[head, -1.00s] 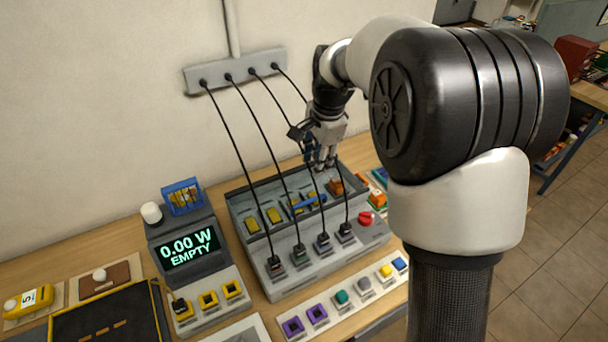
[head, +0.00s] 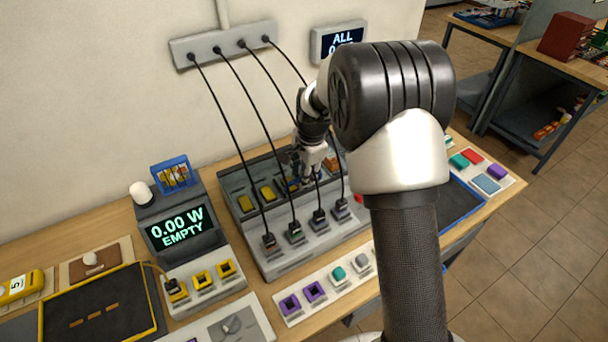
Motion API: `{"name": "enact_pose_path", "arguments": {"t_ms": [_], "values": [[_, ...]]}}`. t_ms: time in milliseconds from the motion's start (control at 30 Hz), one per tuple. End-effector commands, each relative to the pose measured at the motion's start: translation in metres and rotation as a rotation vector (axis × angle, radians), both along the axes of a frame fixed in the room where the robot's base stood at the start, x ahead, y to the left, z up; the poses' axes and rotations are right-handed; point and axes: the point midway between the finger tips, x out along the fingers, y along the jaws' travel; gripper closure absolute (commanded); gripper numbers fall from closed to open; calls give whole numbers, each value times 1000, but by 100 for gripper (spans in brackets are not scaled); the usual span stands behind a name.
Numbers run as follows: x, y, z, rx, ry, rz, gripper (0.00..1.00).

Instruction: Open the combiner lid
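The combiner (head: 285,262) is a long grey box on the bench. Several black cables run from a wall strip to plugs along its front. Yellow blocks (head: 268,193) show in its recessed back part; I cannot tell whether a clear lid covers them. A small blue part (head: 293,184) shows beside my gripper. My gripper (head: 306,178) points down over the back middle of the combiner, among the cables. Its fingertips are small and partly hidden, so I cannot tell whether they are open or touch anything. My arm hides the combiner's right end.
A meter (head: 180,236) reading 0.00 W EMPTY stands left of the combiner. A wall strip (head: 222,45) feeds the hanging cables. A panel of purple, green and grey blocks (head: 335,285) lies in front. A black tray (head: 105,312) lies at the left.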

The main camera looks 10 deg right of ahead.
Motion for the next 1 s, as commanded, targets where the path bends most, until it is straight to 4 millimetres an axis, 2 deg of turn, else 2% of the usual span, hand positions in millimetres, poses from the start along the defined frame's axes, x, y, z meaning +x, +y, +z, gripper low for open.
{"name": "enact_pose_path", "arguments": {"t_ms": [367, 800, 1000], "values": [[1, 0, -5, 0, -1, 0, 69], [1, 0, -5, 0, -1, 0, 99], [1, 0, -5, 0, -1, 0, 100]]}}
